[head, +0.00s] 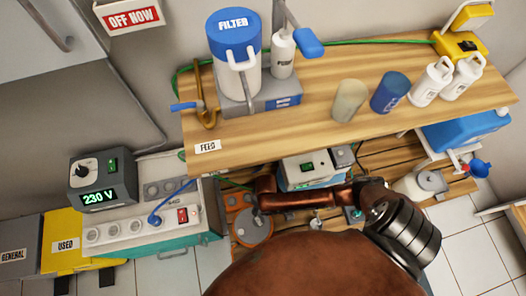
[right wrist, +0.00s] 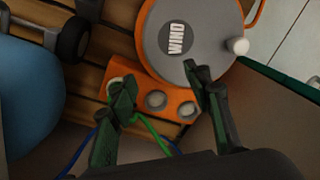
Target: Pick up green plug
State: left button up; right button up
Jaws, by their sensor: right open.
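My right gripper (right wrist: 160,78) is open, its two dark green fingers apart in front of an orange cable reel (right wrist: 113,72) with a grey disc marked WIND. The left finger covers part of one round socket on the reel's orange block. A green cable (right wrist: 152,133) runs from beside that finger, and a blue cable lies below it. I cannot make out the green plug's body; the left finger may hide it. In the head view the reel (head: 246,226) stands on the lower slatted shelf, beside the end of my brown right arm. My left gripper is not in view.
A wooden upper shelf (head: 300,115) overhangs the reel and carries a filter canister (head: 236,85), cups and bottles. A power strip (head: 125,228) and 230 V box (head: 100,178) stand on the cabinet at left. A blue rounded object (right wrist: 30,100) is near at the wrist view's left.

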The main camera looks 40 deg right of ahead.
jog(key=shift+m+h, duration=0.5)
jog(key=shift+h, duration=0.1)
jog(key=w+d, duration=0.4)
jog(key=w+d+f, duration=0.1)
jog(key=w, duration=0.1)
jog(key=shift+d, duration=0.4)
jog(key=shift+w+d+f+b, duration=0.2)
jog(key=shift+f+b, duration=0.15)
jog(key=shift+f, duration=0.3)
jog(key=shift+w+d+f+b, duration=0.15)
jog(key=shift+f+b, duration=0.2)
jog(key=shift+f, duration=0.45)
jog(key=f+b, duration=0.4)
jog(key=f, duration=0.1)
jog(key=shift+s+d, duration=0.2)
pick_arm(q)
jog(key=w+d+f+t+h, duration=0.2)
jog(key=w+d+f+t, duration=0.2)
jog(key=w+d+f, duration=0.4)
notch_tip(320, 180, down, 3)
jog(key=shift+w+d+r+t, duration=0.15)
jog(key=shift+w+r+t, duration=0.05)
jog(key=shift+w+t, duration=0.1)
pick_arm(e)
jog(key=shift+w, duration=0.1)
jog(key=shift+c, duration=0.4)
grip_shut()
